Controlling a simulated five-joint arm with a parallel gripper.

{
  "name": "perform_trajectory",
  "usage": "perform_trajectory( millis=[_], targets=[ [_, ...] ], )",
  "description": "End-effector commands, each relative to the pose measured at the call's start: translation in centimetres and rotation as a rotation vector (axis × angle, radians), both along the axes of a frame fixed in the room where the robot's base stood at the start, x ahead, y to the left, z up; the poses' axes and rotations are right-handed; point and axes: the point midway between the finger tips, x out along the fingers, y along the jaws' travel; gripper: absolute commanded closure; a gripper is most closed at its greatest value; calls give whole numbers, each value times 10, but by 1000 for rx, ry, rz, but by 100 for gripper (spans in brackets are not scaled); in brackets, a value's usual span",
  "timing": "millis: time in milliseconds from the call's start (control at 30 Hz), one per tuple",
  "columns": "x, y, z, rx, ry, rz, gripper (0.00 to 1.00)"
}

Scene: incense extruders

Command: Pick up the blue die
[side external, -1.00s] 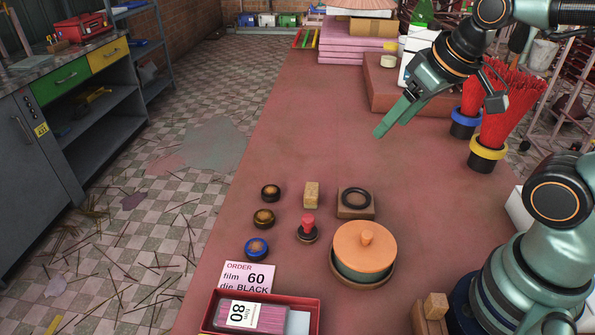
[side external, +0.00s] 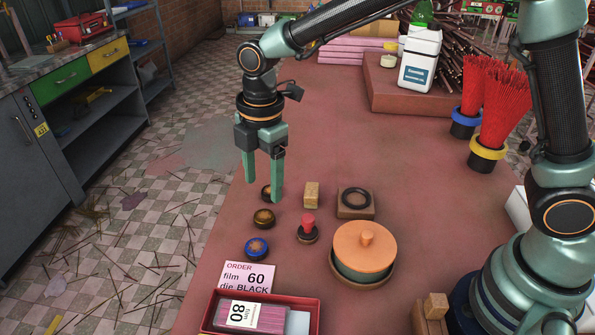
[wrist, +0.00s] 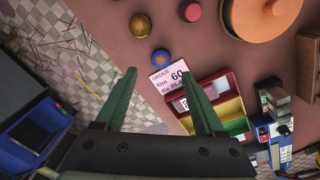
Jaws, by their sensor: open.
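The blue die (side external: 256,248) is a small round piece with a blue rim and brown centre. It lies on the red table, nearest the order card in a row of three dies. It also shows in the wrist view (wrist: 161,58), just beyond the gap between my fingertips. My gripper (side external: 263,190) is open and empty, pointing down above the row. A brass-coloured die (side external: 264,218) lies between these two.
An order card (side external: 248,277) reading "film 60, die BLACK" stands by a red box (side external: 212,313). To the right are a red-knobbed stamp (side external: 308,226), a wooden block (side external: 312,195), a black ring (side external: 355,197) and an orange-lidded pot (side external: 364,250). The table's left edge is close.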

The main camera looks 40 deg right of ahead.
Motion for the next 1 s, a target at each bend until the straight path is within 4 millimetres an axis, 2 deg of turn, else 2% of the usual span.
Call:
perform_trajectory(
  millis=[100,233,367,600,867,1000],
  targets=[
    [0,18,-20,-20,31,127,29],
    [0,26,-30,-27,44,192,29],
    [0,27,-45,-29,48,203,29],
    [-1,27,-85,-30,48,200,29],
    [-1,28,-103,-28,45,199,29],
    [-2,30,-122,-30,48,199,29]
  ],
)
